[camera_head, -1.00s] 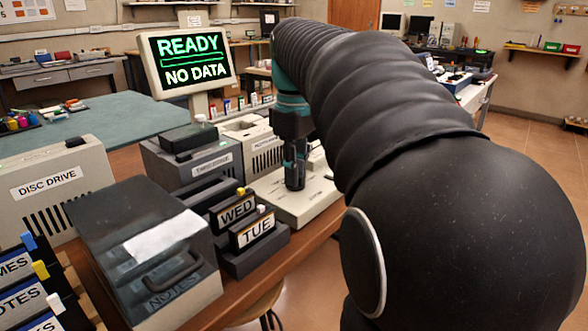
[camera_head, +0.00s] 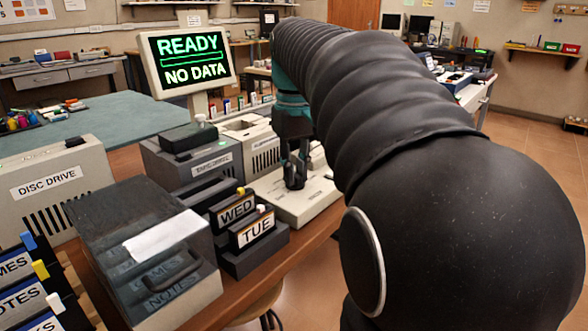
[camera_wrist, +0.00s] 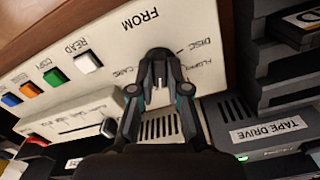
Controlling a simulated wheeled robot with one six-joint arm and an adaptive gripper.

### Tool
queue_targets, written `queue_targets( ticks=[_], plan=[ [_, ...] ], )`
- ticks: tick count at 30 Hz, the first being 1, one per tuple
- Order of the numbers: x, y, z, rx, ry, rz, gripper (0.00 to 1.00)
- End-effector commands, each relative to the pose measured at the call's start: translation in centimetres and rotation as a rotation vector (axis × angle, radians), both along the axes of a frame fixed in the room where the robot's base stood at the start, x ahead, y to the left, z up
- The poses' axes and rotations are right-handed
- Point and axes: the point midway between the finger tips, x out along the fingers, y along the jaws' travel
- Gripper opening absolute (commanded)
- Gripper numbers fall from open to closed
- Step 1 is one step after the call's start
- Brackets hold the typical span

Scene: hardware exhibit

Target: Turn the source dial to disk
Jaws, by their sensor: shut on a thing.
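The source dial (camera_wrist: 159,69) is a dark knob on the cream switch panel (camera_wrist: 60,55), under the upside-down word FROM in the wrist view. A DISC label with a tick mark is to its upper right; smaller labels sit at either side. My gripper (camera_wrist: 160,86) is shut on the dial, one finger on each side. In the head view my gripper (camera_head: 294,184) points down onto the cream unit (camera_head: 308,206), and its fingers hide the dial. The dial's exact pointer direction is hard to read.
A monitor (camera_head: 186,60) reads READY, NO DATA. The tape drive (camera_wrist: 265,135) stands beside the panel. Coloured buttons, including a white READ button (camera_wrist: 88,62), line the panel. WED and TUE holders (camera_head: 256,232) and a dark lidded box (camera_head: 140,245) stand near the arm.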

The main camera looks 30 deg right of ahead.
Motion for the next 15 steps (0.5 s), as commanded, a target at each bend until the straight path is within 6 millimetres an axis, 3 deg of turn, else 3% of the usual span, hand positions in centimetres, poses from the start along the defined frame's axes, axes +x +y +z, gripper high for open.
queue_targets(
  ticks=[8, 9, 11, 12, 15],
  plan=[
    [0.0, 0.0, 0.0, 0.0, 0.0, 0.001, 0.0],
    [0.0, 0.0, 0.0, 0.0, 0.0, 0.001, 0.2],
    [0.0, 0.0, 0.0, 0.0, 0.0, 0.001, 0.35],
    [0.0, 0.0, 0.0, 0.0, 0.0, 0.001, 0.41],
    [0.0, 0.0, 0.0, 0.0, 0.0, 0.001, 0.41]
  ],
)
